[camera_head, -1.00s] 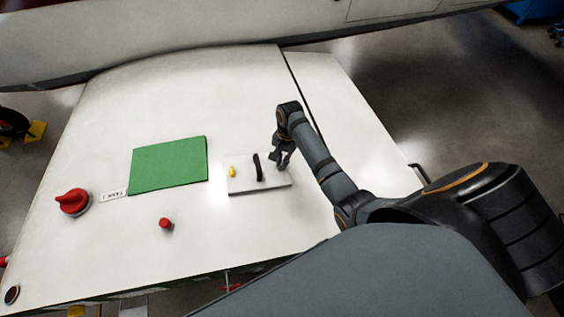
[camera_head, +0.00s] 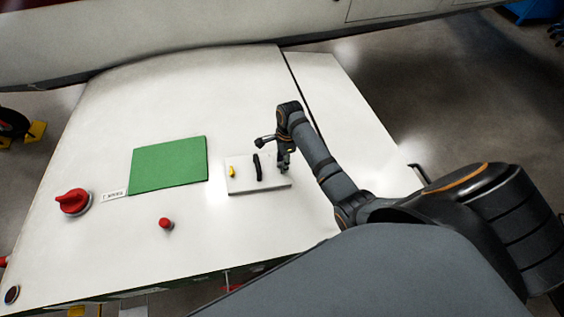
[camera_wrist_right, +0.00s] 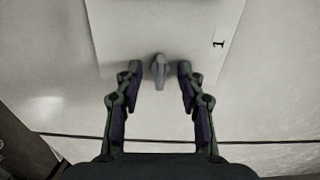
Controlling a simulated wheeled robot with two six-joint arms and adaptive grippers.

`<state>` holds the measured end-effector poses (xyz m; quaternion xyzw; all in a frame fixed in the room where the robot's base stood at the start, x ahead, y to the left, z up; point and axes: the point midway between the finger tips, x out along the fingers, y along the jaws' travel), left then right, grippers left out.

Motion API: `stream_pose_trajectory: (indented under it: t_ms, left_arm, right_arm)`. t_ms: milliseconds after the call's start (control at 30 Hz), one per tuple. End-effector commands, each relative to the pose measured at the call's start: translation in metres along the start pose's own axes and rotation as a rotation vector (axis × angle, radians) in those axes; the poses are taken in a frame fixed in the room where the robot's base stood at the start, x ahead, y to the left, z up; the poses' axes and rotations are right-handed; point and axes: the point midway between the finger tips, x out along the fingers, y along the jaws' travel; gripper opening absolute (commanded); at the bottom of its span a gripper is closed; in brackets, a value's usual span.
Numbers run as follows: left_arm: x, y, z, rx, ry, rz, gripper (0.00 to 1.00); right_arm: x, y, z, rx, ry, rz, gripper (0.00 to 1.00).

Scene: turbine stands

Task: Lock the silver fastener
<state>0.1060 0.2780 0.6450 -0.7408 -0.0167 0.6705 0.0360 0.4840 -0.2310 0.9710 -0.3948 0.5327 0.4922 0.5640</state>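The silver fastener (camera_wrist_right: 160,69) shows in the right wrist view as a small grey knob with a raised bar, standing on a pale plate (camera_wrist_right: 115,35). The bar runs up and down the picture. My right gripper (camera_wrist_right: 160,78) is open, with one finger on each side of the fastener and a visible gap on both sides. In the head view my right gripper (camera_head: 284,168) is over the right end of the light grey plate (camera_head: 245,189) and hides the fastener. My left gripper is not in view.
A black handle (camera_head: 257,168) and a yellow one (camera_head: 232,171) stand on the same plate, left of my gripper. A green panel (camera_head: 168,165), a red rotary knob (camera_head: 72,201) and a red button (camera_head: 165,224) are further left on the white surface (camera_head: 110,255).

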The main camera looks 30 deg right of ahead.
Motion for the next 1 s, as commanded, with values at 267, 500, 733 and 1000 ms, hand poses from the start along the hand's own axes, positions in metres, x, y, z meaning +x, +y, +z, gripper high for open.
stream_pose_trajectory:
  t_ms: [267, 500, 733, 1000]
  left_arm:
    - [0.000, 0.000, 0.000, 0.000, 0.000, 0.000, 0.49]
    - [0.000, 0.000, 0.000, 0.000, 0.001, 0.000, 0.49]
    - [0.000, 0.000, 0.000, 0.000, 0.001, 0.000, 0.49]
    - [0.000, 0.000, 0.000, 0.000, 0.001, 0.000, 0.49]
  right_arm:
    - [-0.001, 0.000, 0.000, 0.000, 0.000, 0.000, 0.43]
    - [-0.019, -0.001, 0.000, 0.000, 0.000, -0.002, 0.43]
    - [-0.041, -0.001, 0.000, 0.000, 0.000, -0.002, 0.43]
    - [-0.050, 0.000, 0.000, -0.001, 0.000, 0.000, 0.43]
